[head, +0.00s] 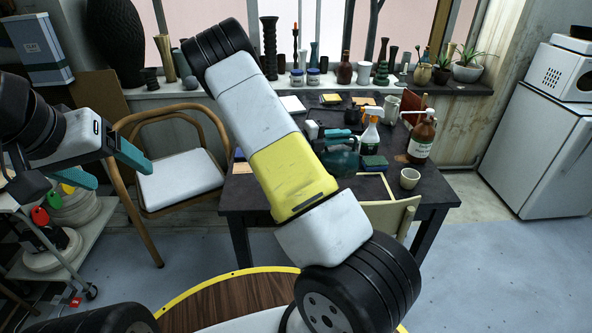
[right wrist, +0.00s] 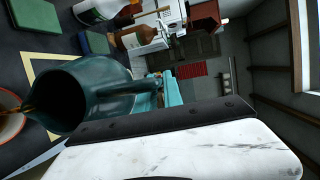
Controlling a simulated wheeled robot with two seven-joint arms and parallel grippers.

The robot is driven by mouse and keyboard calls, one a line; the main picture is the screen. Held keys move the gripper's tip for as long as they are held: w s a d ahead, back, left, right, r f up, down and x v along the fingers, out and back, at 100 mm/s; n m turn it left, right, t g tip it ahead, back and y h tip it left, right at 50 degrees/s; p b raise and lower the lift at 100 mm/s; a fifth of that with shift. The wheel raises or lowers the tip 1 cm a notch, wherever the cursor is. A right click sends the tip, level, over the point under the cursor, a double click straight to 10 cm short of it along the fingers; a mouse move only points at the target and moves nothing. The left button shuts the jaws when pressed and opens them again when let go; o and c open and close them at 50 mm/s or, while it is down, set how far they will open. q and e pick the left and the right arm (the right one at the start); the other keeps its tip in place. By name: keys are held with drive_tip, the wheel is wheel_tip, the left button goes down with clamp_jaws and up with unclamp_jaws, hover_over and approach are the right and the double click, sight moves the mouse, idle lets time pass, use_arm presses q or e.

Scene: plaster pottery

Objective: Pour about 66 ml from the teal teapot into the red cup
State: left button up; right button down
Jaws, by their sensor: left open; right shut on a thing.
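The teal teapot (right wrist: 88,95) is tilted in the right wrist view, its wide dark opening facing the camera. My right gripper (right wrist: 170,90) is shut on its handle side. A thin brown stream (right wrist: 24,109) runs from the teapot towards the red cup (right wrist: 8,128), which is cut off by the left picture edge. The level in the cup cannot be read. In the head view the teapot (head: 341,158) is above the dark table, partly behind my right arm; the red cup is not clearly seen there. My left gripper (head: 106,167) is open and empty, away at the left.
A wooden chair (head: 180,178) stands left of the table. Vases line the windowsill behind.

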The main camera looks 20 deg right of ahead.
drive_tip(key=shift+a+r, duration=0.1)
drive_tip(key=shift+r, duration=0.05)
drive_tip(key=shift+s+d, duration=0.1)
drive_tip(key=shift+d, duration=0.25)
drive_tip(key=s+d+f+m+y, duration=0.1)
drive_tip(key=s+d+f+y, duration=0.1)
drive_tip(key=d+f+y, duration=0.3)
drive_tip(key=shift+s+d+f+m+t+y, duration=0.3)
drive_tip(key=shift+d+f+m+t, duration=0.1)
drive_tip(key=shift+d, duration=0.3)
idle(1.4)
drive_tip(key=shift+s+d+f+m+t+y+b, duration=0.45)
drive_tip(key=shift+d+f+y+b, duration=0.1)
drive_tip(key=shift+d+f+y, duration=0.9)
drive_tip(key=shift+s+d+f+m+t+y+b, duration=0.4)
drive_tip(key=shift+d+f+t+y+b, duration=0.15)
drive_tip(key=shift+d+f+y, duration=0.95)
drive_tip(key=shift+s+d+f+m+t+y+b, duration=0.5)
drive_tip(key=shift+d+f+y, duration=0.65)
drive_tip(key=shift+f+y, duration=0.6)
